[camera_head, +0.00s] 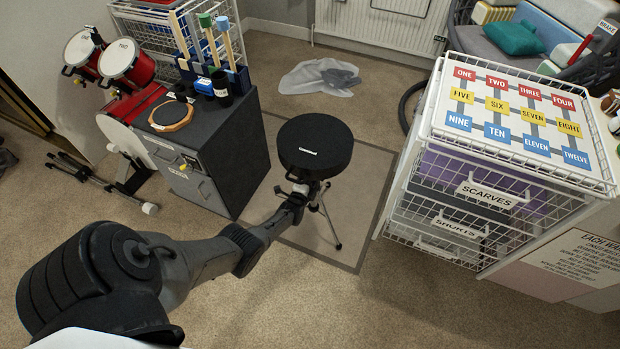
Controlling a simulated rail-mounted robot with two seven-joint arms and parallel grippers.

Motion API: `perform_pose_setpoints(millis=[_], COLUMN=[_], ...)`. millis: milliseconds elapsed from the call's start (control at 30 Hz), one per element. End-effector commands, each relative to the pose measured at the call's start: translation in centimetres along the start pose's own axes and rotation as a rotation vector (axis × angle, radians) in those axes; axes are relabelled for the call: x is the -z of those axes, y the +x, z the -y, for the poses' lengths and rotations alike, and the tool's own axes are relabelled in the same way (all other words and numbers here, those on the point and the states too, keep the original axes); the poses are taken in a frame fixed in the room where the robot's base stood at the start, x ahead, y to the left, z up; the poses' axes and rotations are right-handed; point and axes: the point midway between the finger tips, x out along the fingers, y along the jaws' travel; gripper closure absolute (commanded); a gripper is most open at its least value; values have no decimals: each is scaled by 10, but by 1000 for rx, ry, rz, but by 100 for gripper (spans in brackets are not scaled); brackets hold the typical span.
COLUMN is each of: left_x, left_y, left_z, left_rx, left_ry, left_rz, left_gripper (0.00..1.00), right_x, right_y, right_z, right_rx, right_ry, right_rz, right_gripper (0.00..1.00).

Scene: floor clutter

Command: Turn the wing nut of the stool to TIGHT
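The stool (316,143) has a round black seat with small white lettering and stands upright on thin splayed legs on a grey mat. My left arm reaches in from the lower left. My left gripper (303,188) is just under the front left edge of the seat, at the stool's upper post. The wing nut and any TIGHT marking cannot be made out, as the gripper and seat cover that spot. Whether the fingers are closed on anything is too small to tell. My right gripper is not in view.
A dark cabinet (242,150) with cups and a round pad on top stands left of the stool, beside red drums (128,62). White wire drawers (470,203) stand to the right. A clear plastic bag (312,77) lies behind. The carpet in front is clear.

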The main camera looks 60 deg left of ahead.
Motion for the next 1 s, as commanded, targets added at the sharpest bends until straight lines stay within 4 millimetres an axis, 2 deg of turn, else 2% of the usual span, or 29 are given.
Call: perform_pose_setpoints(millis=[433, 467, 700, 1000], left_x=[0, 0, 0, 0], left_y=[0, 0, 0, -2], left_z=[0, 0, 0, 1], left_rx=[-1, -1, 0, -1], left_ry=[9, 9, 9, 9], left_rz=[1, 1, 1, 0], left_gripper=[64, 40, 17, 15], right_x=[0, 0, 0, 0], right_y=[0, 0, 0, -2], right_z=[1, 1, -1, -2], right_rx=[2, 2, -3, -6], right_ry=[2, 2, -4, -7], right_rz=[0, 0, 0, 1], right_gripper=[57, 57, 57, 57])
